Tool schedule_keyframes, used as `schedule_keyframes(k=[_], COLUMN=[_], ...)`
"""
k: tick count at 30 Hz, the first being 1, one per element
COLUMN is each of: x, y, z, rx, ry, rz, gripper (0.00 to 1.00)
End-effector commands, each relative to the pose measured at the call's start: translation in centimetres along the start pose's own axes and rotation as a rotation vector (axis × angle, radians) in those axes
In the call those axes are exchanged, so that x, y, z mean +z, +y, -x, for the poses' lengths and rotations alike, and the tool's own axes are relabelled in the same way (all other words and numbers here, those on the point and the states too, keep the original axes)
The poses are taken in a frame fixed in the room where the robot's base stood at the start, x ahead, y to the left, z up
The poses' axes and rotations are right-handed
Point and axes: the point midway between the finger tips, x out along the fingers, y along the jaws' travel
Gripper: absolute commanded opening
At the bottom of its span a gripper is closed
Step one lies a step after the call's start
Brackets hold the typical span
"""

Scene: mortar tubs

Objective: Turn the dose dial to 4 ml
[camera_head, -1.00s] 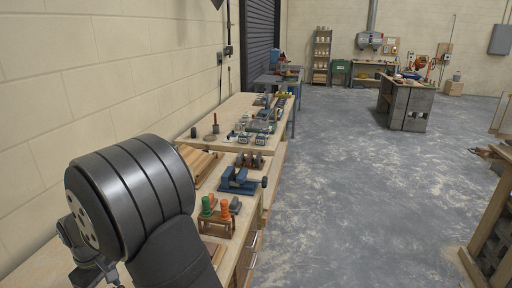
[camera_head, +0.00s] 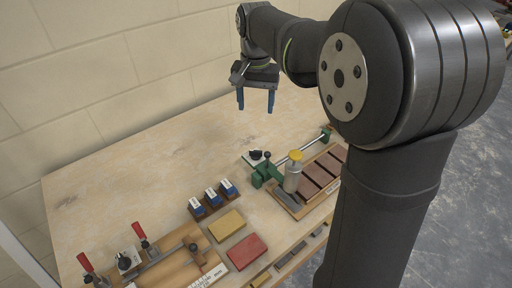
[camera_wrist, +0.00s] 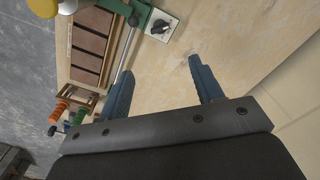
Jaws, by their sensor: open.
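A black knob on a small white plate (camera_head: 255,156) sits on the bench beside a green fixture; it looks like a dial. It also shows in the wrist view as a dark knob on a white plate (camera_wrist: 161,27). Its marks are too small to read. Another dark knob on a pale plate (camera_head: 128,261) is at the lower left, so I cannot be certain which is the dose dial. My gripper (camera_head: 256,108) has its two blue fingers apart and empty, above bare bench. In the wrist view my gripper (camera_wrist: 160,68) touches nothing, with the dial plate beyond its fingertips.
The green fixture (camera_head: 268,172) carries a metal rod, beside a yellow-topped bottle (camera_head: 293,175) and a tray of brown slabs (camera_head: 328,194). The bench's back left is clear.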

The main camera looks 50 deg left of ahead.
Motion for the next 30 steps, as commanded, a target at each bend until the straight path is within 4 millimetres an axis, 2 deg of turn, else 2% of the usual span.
schedule_keyframes(k=[5,15,21,24,30], x=[0.1,0.1,0.1,0.0,0.0], y=[0.1,0.0,0.0,0.0,0.0], z=[-2.8,-10.3,-14.2,-15.6,-16.9], rx=[0.002,0.002,0.002,0.001,0.0], ry=[-0.005,-0.005,-0.003,-0.003,-0.001], rz=[0.001,0.003,0.003,0.003,0.003], gripper=[0.6,0.6,0.6,0.6,0.6])
